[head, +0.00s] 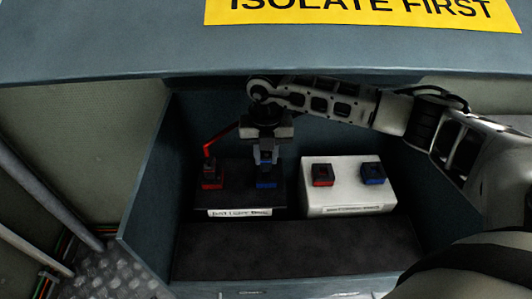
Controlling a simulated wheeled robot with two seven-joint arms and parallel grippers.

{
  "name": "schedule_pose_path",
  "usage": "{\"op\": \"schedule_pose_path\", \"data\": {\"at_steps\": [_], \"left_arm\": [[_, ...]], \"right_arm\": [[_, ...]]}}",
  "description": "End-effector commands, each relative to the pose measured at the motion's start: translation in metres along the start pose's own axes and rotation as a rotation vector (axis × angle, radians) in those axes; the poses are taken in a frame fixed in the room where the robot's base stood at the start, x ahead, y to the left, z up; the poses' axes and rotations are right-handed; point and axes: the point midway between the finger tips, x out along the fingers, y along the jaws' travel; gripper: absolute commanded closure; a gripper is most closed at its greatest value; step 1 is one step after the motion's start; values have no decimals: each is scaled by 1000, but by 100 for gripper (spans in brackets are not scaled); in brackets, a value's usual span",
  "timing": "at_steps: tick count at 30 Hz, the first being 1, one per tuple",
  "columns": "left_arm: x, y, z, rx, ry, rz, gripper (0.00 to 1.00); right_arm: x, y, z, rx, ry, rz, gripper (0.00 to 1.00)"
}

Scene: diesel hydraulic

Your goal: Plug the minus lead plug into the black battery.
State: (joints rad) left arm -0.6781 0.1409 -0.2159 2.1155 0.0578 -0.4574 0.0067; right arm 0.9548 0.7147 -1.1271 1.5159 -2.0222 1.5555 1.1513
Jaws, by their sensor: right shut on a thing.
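The black battery (238,197) sits on the left in the open box, with a pale label on its front. A red terminal (212,184) is on its left and a blue terminal (266,184) on its right. My right gripper (266,160) points straight down over the blue terminal, shut on the small dark minus lead plug (265,170). The plug is mostly hidden by the fingers. It lines up with the blue terminal, but I cannot tell whether it is seated in it or just above. My left gripper is not in view.
A red lead (209,150) runs to the red terminal. A white battery (347,186) with red and blue terminals stands close on the right. The box's side walls (150,200) and the overhanging lid (120,45) with a yellow sign surround the space. The front ledge (295,250) is bare.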

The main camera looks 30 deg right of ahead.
Motion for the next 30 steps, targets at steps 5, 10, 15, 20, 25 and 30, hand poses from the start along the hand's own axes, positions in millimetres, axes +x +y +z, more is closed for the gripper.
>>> {"op": "schedule_pose_path", "data": {"at_steps": [5, 10, 15, 20, 25, 30], "left_arm": [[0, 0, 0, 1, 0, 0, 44], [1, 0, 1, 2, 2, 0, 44], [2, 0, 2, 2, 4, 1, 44], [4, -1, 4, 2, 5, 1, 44], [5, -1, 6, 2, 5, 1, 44], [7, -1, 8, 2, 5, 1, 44]], "right_arm": [[0, 0, 0, 0, 0, 1, 97], [3, 0, 0, 0, 0, 0, 97], [7, 0, 0, 0, 0, 0, 97], [10, 0, 0, 0, 0, 0, 97], [14, 0, 0, 0, 0, 0, 97], [18, 0, 0, 0, 0, 0, 97]]}}
